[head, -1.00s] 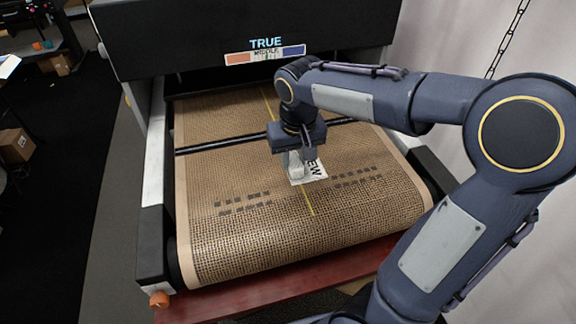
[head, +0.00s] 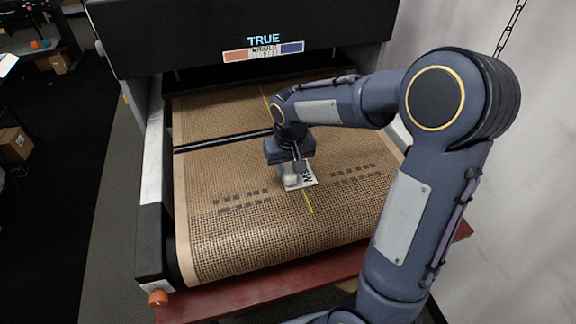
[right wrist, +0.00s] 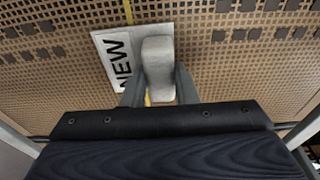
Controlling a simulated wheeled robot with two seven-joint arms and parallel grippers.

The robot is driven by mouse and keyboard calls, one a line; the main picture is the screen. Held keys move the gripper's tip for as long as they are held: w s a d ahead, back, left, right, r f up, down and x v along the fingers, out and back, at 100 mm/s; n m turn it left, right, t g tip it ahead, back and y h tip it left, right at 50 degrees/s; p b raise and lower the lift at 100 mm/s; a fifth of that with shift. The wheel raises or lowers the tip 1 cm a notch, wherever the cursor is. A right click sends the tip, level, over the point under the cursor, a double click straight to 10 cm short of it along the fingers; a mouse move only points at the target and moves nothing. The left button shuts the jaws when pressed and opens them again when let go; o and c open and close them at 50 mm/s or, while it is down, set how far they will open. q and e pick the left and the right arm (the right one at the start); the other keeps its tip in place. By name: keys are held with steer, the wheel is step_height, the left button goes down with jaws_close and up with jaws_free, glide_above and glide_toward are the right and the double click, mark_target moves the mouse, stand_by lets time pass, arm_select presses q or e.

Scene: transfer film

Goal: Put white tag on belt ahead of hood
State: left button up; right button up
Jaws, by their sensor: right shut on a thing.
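The white tag (head: 309,177), printed NEW, lies flat at the belt's middle, in front of the black hood (head: 240,25). It also shows in the right wrist view (right wrist: 108,48). My right gripper (head: 293,176) is directly over the tag, pointing down. In the right wrist view its fingers are shut on a pale grip block (right wrist: 158,68) at the tag's edge. I cannot tell whether the tag touches the mesh belt (head: 240,240) or hangs just above it. The gripper hides part of the tag. My left gripper is not in view.
A black bar (head: 220,143) crosses the belt between tag and hood. A yellow line (head: 308,201) runs along the belt's middle, with dark dashes (head: 245,207) on both sides. The front belt is clear. A red ledge (head: 240,300) lies below.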

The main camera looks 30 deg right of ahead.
mark_target(290, 173)
steer(key=o, duration=0.9)
steer(key=shift+f, duration=0.1)
steer(key=shift+o, duration=0.2)
step_height(290, 173, up, 11)
steer(key=s, duration=0.2)
steer(key=s+a+f+t+y, duration=0.1)
steer(key=s+a+t+y, duration=0.1)
steer(key=s, duration=0.7)
steer(key=s+a+f+n+t+y+p, duration=0.1)
steer(key=s+a, duration=0.4)
steer(key=s, duration=0.5)
steer(key=shift+s+f+t+y, duration=0.2)
steer(key=shift+f+t+y, duration=0.35)
steer(key=shift+f, duration=0.2)
steer(key=shift+a, duration=0.1)
